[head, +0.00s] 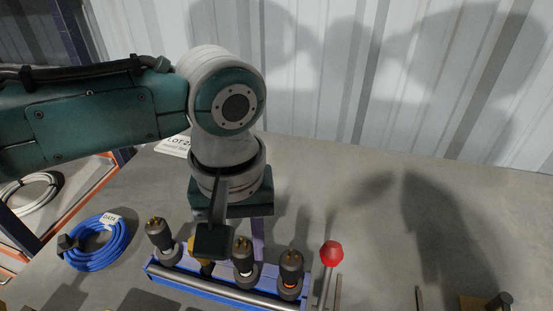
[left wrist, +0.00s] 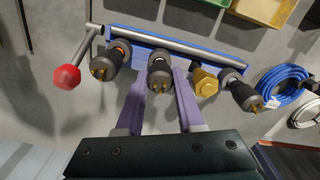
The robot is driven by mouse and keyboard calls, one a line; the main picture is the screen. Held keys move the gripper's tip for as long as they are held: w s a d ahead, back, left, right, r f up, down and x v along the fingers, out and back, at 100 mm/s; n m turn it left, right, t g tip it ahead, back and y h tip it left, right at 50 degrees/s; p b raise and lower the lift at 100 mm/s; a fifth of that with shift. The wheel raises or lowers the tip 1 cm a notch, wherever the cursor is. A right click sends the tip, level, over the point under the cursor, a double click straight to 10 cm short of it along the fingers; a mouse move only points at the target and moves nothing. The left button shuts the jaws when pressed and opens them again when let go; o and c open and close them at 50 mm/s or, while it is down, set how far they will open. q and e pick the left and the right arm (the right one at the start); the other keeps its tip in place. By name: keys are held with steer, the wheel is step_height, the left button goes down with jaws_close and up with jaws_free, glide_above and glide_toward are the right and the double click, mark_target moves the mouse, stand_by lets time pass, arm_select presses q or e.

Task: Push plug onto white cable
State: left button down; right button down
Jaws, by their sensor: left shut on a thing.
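A blue rack (head: 216,292) holds a row of dark plugs with brass prongs pointing up. The middle plug, with a white ring at its base (head: 243,262), stands between the purple fingers of my left gripper (left wrist: 160,72). The fingers are shut on this plug (left wrist: 160,80), one on each side. In the head view my wrist and a dark block hide part of the gripper. The white cable itself is mostly hidden under the plug. My right gripper is not in view.
An orange-ringed plug (head: 290,268) and a red-knobbed lever (head: 331,254) stand to the right. A gold fitting (left wrist: 204,82) and another plug (head: 158,235) are on the other side. A blue cable coil (head: 92,243) lies left.

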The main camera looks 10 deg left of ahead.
arm_select(q)
steer(key=shift+f, duration=0.1)
stand_by(0.3)
steer(key=shift+c, duration=2.2)
jaws_free()
step_height(320, 180, up, 7)
steer(key=p, duration=0.8)
